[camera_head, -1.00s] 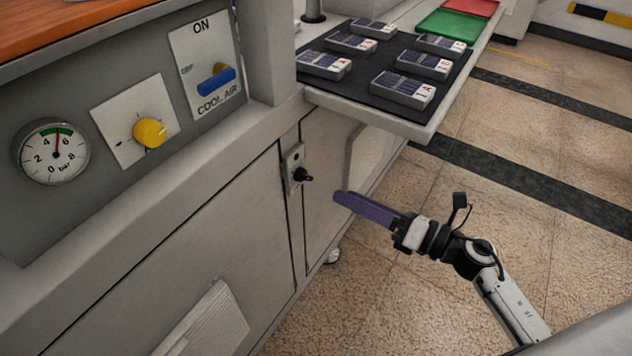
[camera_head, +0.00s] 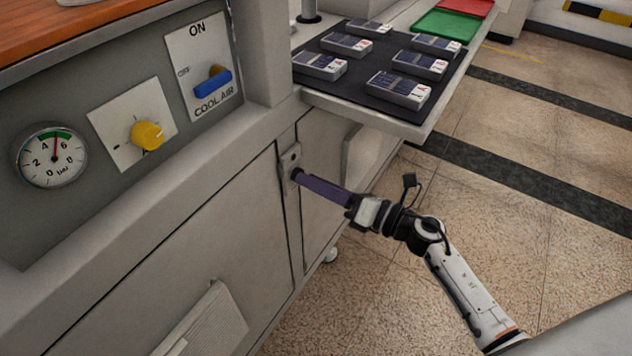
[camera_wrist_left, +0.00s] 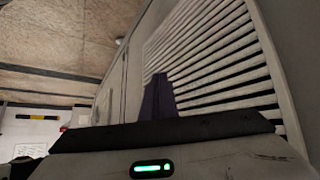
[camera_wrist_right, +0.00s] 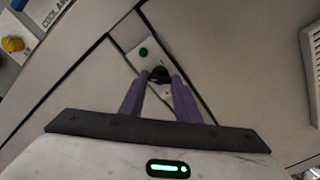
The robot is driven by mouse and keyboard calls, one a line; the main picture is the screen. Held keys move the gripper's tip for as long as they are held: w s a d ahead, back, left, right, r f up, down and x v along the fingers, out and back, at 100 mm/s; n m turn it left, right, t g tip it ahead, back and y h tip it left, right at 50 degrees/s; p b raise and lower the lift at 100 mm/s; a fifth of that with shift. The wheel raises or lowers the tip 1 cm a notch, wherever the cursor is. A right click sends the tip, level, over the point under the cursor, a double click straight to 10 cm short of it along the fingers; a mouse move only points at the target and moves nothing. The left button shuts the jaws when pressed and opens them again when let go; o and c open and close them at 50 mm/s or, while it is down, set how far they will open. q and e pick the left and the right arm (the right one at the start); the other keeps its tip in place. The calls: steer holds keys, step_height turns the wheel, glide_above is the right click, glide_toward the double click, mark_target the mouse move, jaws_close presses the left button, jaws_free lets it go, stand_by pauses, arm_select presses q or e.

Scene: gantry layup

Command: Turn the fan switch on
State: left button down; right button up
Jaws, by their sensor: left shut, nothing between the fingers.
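A small grey switch plate (camera_head: 288,166) is on the cabinet front below the tray shelf. In the right wrist view the switch plate (camera_wrist_right: 150,54) has a round dark green spot and a black knob (camera_wrist_right: 160,74). My right gripper (camera_head: 297,176) reaches the plate from the right, and its purple fingertips (camera_wrist_right: 161,80) lie on either side of the knob. Whether they press on it I cannot tell. My left gripper (camera_wrist_left: 159,76) is shut and empty in front of a slatted vent; the head view does not show it.
The upper panel has a blue-handled COOL AIR lever (camera_head: 212,83), a yellow knob (camera_head: 147,135) and a pressure gauge (camera_head: 52,157). A dark mat (camera_head: 385,68) with several boxes lies on the shelf above my right gripper. The slatted vent (camera_wrist_left: 215,60) is close to my left gripper. Open floor lies right.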

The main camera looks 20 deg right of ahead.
steer(key=c, duration=0.4)
arm_select(q)
steer(key=shift+w+r, duration=0.1)
steer(key=shift+r, duration=0.1)
